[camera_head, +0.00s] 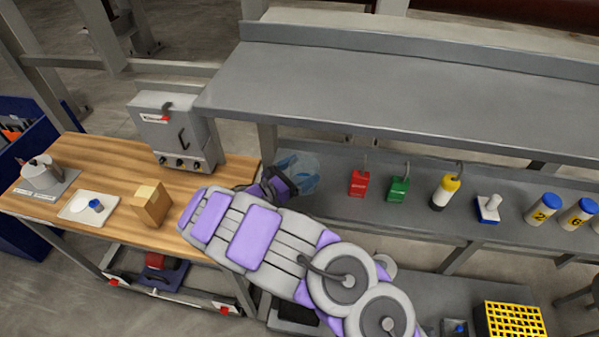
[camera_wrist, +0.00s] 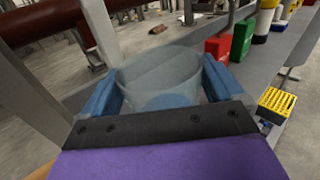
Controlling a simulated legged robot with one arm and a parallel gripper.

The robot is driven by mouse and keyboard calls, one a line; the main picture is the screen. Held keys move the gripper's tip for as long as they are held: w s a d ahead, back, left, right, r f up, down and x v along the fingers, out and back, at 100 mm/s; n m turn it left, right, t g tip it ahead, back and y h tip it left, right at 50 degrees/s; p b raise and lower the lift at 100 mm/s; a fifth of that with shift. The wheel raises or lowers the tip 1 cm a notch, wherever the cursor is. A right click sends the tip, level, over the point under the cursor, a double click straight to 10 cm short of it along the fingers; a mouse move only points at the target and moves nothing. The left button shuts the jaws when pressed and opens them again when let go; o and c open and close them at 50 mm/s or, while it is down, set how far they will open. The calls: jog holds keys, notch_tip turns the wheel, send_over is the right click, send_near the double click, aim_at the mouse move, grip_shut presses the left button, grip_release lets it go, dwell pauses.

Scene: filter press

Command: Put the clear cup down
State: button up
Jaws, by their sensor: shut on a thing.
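The clear cup (camera_wrist: 160,75) is see-through and sits between the two blue fingers of my gripper (camera_wrist: 160,92) in the wrist view. The fingers press on both its sides. In the head view the cup (camera_head: 304,168) shows faintly at the left end of the grey lower shelf (camera_head: 330,203), with my gripper (camera_head: 296,178) around it. I cannot tell whether its base touches the shelf.
A red container (camera_head: 359,183), a green container (camera_head: 398,189) and a yellow-capped bottle (camera_head: 445,191) stand to the right on the shelf. The grey upper shelf (camera_head: 400,90) overhangs behind. A wooden table (camera_head: 120,180) with a grey box (camera_head: 177,130) lies left.

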aim_at(305, 168)
jog(key=w, duration=0.3)
jog(key=shift+w+a+f, duration=0.1)
jog(key=shift+a+f, duration=0.05)
jog(key=shift+w+f, duration=0.1)
jog(key=shift+f, duration=0.2)
notch_tip(305, 168, down, 3)
jog(key=shift+f+b, duration=0.1)
jog(key=shift+b, duration=0.35)
jog(key=o, duration=1)
jog(key=p+v, duration=0.1)
jog(key=v, duration=1.1)
jog(key=shift+w, duration=0.1)
